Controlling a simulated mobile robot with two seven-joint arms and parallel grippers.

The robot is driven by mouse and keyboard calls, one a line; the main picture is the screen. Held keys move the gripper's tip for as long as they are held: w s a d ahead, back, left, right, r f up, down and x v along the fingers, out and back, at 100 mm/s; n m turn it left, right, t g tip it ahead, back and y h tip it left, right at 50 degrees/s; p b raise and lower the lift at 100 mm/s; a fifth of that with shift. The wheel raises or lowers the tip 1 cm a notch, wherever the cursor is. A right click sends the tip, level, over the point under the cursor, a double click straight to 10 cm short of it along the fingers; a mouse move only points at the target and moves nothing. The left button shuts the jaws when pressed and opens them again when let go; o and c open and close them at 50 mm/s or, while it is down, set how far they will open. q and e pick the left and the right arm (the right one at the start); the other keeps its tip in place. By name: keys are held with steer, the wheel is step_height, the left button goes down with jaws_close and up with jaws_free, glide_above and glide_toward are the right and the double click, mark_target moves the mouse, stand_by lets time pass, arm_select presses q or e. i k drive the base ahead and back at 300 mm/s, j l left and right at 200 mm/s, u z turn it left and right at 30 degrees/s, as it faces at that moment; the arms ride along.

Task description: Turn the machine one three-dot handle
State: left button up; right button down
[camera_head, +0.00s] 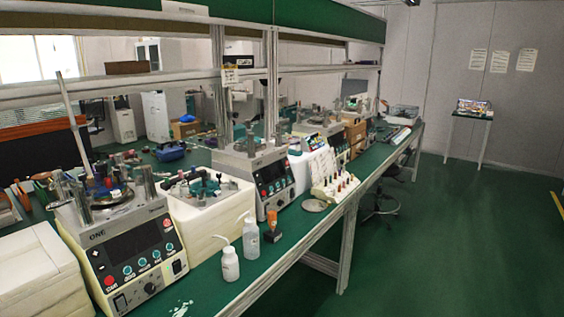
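A lapping machine with a dark front panel marked "ONE" (125,250) stands at the near left of the green bench. Its panel has a red button, several blue-ringed buttons and a black knob (150,288). On its top are a round plate, metal posts (144,180) and a long thin grey rod (74,125) that leans up to the left. The three-dot handle cannot be told apart from the other top parts at this size; no dots can be made out. Neither of my grippers is in view.
A second machine (272,178) stands farther along the green bench (262,270), past a cream unit (205,222). Two white bottles (230,263) (250,240) stand near the front edge. A cream box (40,275) is left of machine one. The green floor (450,240) at right is open.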

mark_target(120, 161)
steer(key=i+l+u, duration=0.3)
steer(key=i+l, duration=0.25)
steer(key=i+l+u, duration=0.25)
steer(key=i+l, duration=0.25)
steer(key=l, duration=0.25)
